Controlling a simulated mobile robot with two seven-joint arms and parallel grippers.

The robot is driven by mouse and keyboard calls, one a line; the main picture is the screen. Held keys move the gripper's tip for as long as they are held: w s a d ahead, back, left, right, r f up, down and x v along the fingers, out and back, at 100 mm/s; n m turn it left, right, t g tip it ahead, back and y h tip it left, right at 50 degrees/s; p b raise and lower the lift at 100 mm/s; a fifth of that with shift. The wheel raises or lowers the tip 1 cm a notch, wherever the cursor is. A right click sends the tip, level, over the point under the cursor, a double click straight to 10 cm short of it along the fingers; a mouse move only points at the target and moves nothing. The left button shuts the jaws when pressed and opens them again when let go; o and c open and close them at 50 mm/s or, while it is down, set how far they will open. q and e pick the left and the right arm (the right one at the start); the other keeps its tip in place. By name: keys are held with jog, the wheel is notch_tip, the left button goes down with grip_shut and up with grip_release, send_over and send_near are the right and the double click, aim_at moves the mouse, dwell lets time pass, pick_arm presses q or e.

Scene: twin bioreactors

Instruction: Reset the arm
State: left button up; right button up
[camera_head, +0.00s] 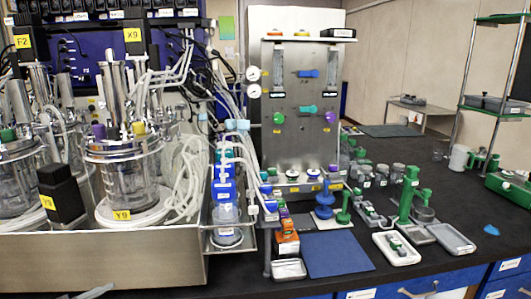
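Neither of my grippers shows in the head view, and no arm can be made out for certain. A thin pale grey piece (95,291) pokes in at the bottom left edge, and I cannot tell what it is. Glass bioreactor vessels, one labelled Y9 (121,185), stand at the left in a steel tray (100,262). A steel panel with flow tubes and coloured knobs (303,150) stands upright in the middle.
A blue mat (337,254) lies empty on the black bench (440,170). A white tray with small parts (396,248), an empty grey tray (450,239) and a green stand (405,197) are right of it. A green-shelved rack (497,105) stands far right. The bench's right part has free room.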

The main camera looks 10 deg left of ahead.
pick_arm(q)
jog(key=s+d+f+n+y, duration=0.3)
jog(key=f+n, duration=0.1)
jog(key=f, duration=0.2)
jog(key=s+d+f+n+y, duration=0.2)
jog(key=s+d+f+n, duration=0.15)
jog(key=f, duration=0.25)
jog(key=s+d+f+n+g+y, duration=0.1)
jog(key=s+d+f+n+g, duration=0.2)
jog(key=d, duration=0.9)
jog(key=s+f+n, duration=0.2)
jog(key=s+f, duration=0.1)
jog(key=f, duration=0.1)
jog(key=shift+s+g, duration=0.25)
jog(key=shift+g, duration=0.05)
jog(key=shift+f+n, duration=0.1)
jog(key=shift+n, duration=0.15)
